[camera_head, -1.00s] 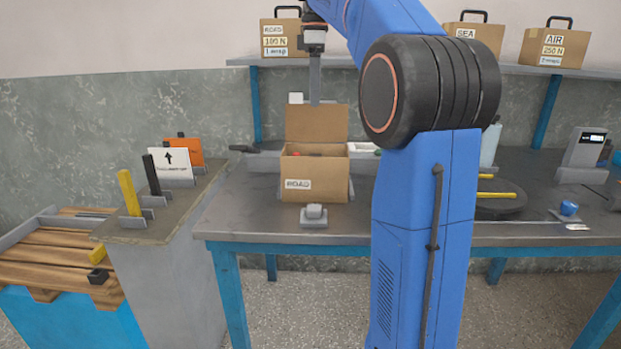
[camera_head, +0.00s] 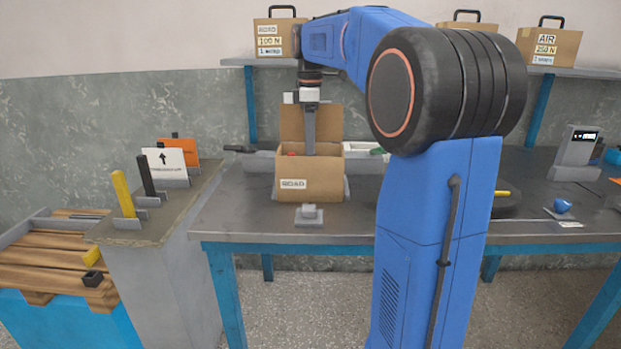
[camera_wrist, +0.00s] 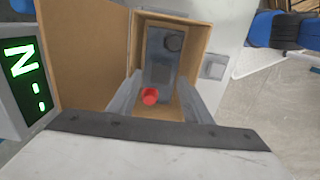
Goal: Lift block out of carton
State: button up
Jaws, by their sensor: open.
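The open brown carton (camera_head: 325,187), labelled ROAD, stands on the workbench with its lid flap (camera_head: 293,122) up at the back. In the wrist view the carton (camera_wrist: 203,50) is seen from above. Inside it is a dark grey block (camera_wrist: 158,74) with a red round terminal (camera_wrist: 149,96) and a black one (camera_wrist: 173,41). My gripper (camera_head: 310,150) points straight down, its fingers reaching into the carton's opening. In the wrist view my gripper (camera_wrist: 163,90) is open, with fingers on either side of the block's near part. I cannot tell whether they touch it.
A small grey fixture (camera_head: 309,213) stands in front of the carton. A white tray (camera_head: 362,149) lies behind it to the right. Other cartons (camera_head: 550,46) stand on the shelf above. A side stand with upright coloured markers (camera_head: 123,194) is at left. A green-lit display (camera_wrist: 22,75) shows in the wrist view.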

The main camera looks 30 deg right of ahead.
jog(key=shift+f, duration=1.75)
grip_shut()
jog(key=shift+r, duration=0.1)
